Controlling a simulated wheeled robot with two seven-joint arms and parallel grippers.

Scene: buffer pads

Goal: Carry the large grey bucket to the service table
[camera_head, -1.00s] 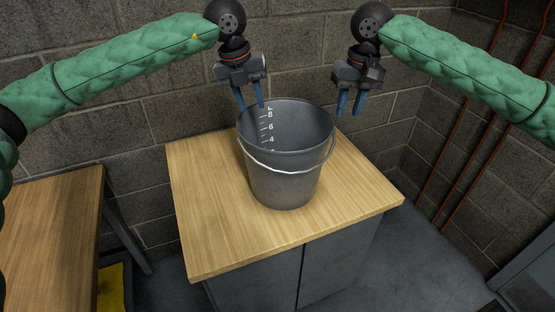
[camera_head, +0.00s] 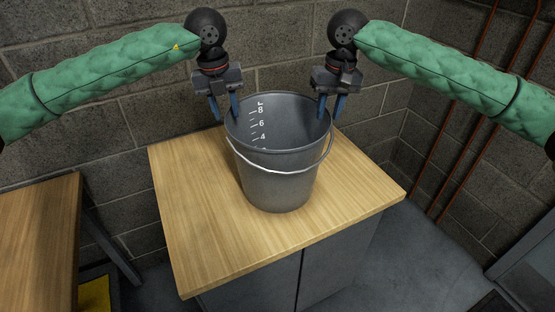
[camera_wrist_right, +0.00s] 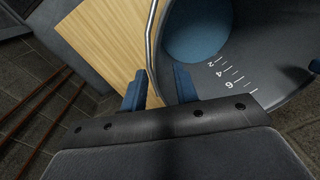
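The large grey bucket (camera_head: 276,188) stands upright on a wood-topped cabinet (camera_head: 200,245), its wire handle lowered across the front. Scale marks show on its inner wall. My left gripper (camera_head: 225,108) is open at the left rim, one finger outside and one on the inner side. My right gripper (camera_head: 330,106) is open at the right rim. In the right wrist view, its fingers (camera_wrist_right: 160,88) are apart, with the bucket's rim and handle between them. I cannot tell whether either gripper touches the bucket. No table is marked as the service table.
Another wooden table (camera_head: 35,240) stands at the left, lower left of the cabinet, with a gap between. A block wall is close behind the bucket, with pipes at the right.

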